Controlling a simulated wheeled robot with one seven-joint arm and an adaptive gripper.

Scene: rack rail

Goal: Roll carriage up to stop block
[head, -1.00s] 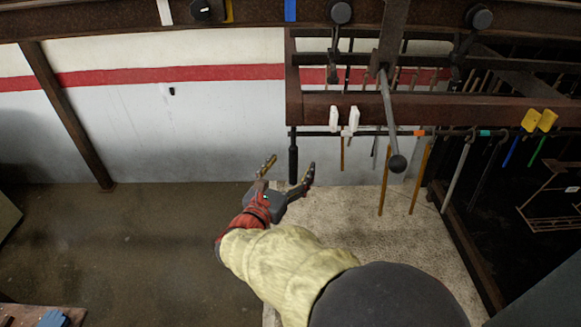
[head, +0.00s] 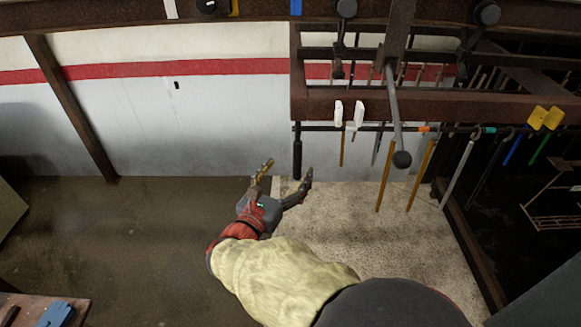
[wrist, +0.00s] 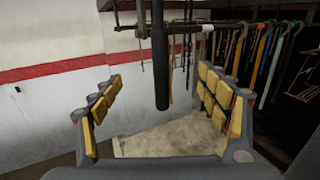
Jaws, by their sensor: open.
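The carriage is a rusty frame (head: 440,106) that hangs by rollers (head: 487,13) from the overhead rail (head: 110,16). A black upright handle (head: 297,158) hangs at its left end. A dark block (head: 212,6) with a yellow mark beside it sits on the rail to the left; it looks like the stop block, partly cut off by the picture's top. A clear gap separates it from the carriage. My gripper (head: 285,172) is open and empty, just below and left of the handle. In the wrist view the handle (wrist: 161,60) stands between the spread fingers, seemingly beyond them.
Several tools and hooks (head: 465,165) hang from the carriage's lower bar, with a ball-ended lever (head: 402,158) in front. A pale slab (head: 350,230) lies below. A rusty post (head: 70,105) stands left.

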